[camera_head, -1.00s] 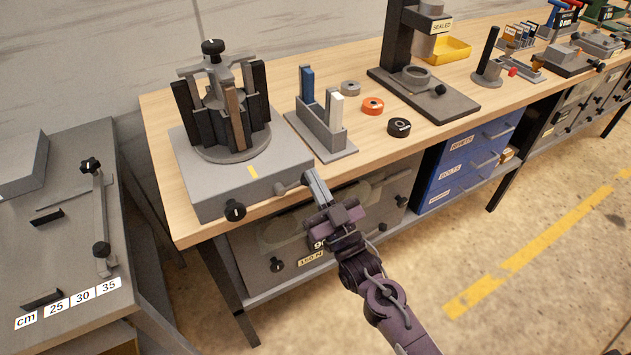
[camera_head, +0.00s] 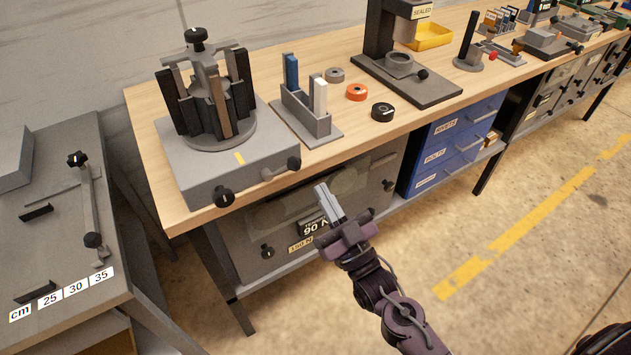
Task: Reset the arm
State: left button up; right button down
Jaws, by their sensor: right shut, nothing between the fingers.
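My right gripper (camera_head: 330,201) is shut and empty. It hangs in the air in front of the workbench's front edge, before the grey drawer unit below the benchtop. Its purple-and-black arm comes up from the lower right. It appears apart from the grey fixture (camera_head: 190,180) with its upright clamp posts at the left of the bench. My left gripper is not in view.
The wooden workbench (camera_head: 150,125) holds a grey holder (camera_head: 292,108), an orange ring (camera_head: 357,92), a black ring (camera_head: 382,112) and a press stand (camera_head: 435,88). A blue drawer unit (camera_head: 450,150) stands underneath. A measuring table (camera_head: 60,270) is at left.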

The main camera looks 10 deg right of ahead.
jog(key=shift+s+d+f, duration=0.1)
jog(key=shift+s, duration=0.2)
jog(key=s+d+f+m+g+h, duration=0.1)
jog(key=s+f+g+h, duration=0.15)
jog(key=f, duration=0.95)
jog(key=s+d+f+g+h, duration=0.15)
jog(key=f+g, duration=0.25)
jog(key=f, duration=0.8)
jog(key=s+d+f+m+g+h, duration=0.15)
jog(key=f+g, duration=0.25)
jog(key=f, duration=0.8)
jog(key=s+d+f+g+h, duration=0.1)
jog(key=s+d+f+g, duration=0.1)
jog(key=s+f, duration=0.45)
jog(key=s+d+f+g, duration=0.1)
jog(key=s+f+g, duration=0.2)
jog(key=s+f, duration=0.4)
jog(key=s+d+f+g, duration=0.1)
jog(key=s+f+g, duration=0.1)
jog(key=s, duration=0.4)
jog(key=s+d+f+g+h, duration=0.1)
jog(key=s+f+g, duration=0.1)
jog(key=s+f, duration=0.2)
jog(key=s+d+f+g, duration=0.1)
jog(key=s+f+g, duration=0.1)
jog(key=s, duration=0.6)
jog(key=shift+d+f+h, duration=0.25)
jog(key=shift+f+h, duration=0.1)
jog(key=shift+f, duration=0.15)
jog(key=shift+w, duration=0.1)
